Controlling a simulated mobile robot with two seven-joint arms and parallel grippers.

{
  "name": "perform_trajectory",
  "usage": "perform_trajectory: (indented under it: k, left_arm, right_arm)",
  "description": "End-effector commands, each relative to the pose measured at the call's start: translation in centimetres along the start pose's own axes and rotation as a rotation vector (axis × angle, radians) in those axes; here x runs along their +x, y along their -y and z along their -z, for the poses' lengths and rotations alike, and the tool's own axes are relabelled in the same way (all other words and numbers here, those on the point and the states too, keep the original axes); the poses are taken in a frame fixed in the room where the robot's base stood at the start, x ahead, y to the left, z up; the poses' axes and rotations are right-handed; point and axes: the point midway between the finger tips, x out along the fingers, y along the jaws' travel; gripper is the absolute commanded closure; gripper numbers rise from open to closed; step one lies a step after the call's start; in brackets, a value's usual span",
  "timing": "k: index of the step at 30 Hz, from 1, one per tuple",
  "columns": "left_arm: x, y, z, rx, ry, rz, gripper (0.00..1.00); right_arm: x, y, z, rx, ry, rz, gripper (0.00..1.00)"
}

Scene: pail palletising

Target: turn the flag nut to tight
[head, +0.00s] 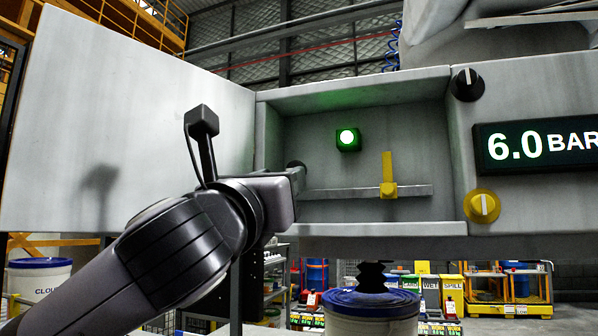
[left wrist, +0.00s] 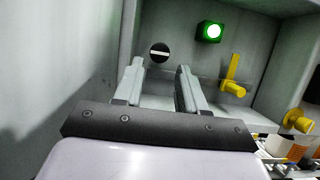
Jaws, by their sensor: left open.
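The flag nut is yellow, with a round hub (head: 388,190) and a flat flag standing upright above it. It sits on a grey horizontal bar (head: 345,192) inside the open box. In the left wrist view the flag nut (left wrist: 232,86) is to the right of my fingers, its flag tilted slightly in the picture. My left gripper (head: 298,181) reaches into the left side of the box, left of the nut and apart from it. In the left wrist view its two fingers (left wrist: 159,68) are open, with nothing between them. My right gripper is not in view.
A black slotted dial (left wrist: 159,53) is on the back wall beyond my fingers. A lit green lamp (head: 347,138) is above the bar. A black knob (head: 466,84), a yellow knob (head: 482,206) and a "6.0 BAR" display (head: 540,146) are right. A blue-lidded pail (head: 370,303) stands below.

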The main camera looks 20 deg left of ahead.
Motion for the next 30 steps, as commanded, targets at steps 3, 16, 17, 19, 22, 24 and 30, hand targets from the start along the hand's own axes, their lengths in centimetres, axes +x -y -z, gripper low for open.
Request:
perform_trajectory:
  k: [3, 16, 17, 19, 22, 24, 30]
  left_arm:
    - [1.7, 0.0, -0.1, -0.002, -0.004, -0.001, 0.6]
    - [6.4, 0.0, 0.0, -0.004, -0.002, 0.001, 0.6]
    - [6.5, 0.0, 0.1, -0.004, -0.002, 0.002, 0.6]
    - [6.6, 0.0, 0.1, -0.004, -0.001, 0.002, 0.6]
    - [6.6, 0.0, 0.1, -0.004, -0.001, 0.002, 0.6]
    - [6.6, 0.0, 0.1, -0.004, -0.001, 0.002, 0.6]
    - [6.5, 0.0, 0.1, -0.004, -0.002, 0.002, 0.99]
  right_arm:
    - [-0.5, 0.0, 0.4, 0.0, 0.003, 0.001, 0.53]
    - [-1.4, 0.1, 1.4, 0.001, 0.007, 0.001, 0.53]
    - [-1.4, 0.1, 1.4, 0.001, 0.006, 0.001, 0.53]
    - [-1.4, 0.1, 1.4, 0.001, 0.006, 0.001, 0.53]
    - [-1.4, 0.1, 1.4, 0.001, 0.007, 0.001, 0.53]
    - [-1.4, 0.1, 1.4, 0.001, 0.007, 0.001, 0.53]
    - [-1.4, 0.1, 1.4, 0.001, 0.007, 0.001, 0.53]
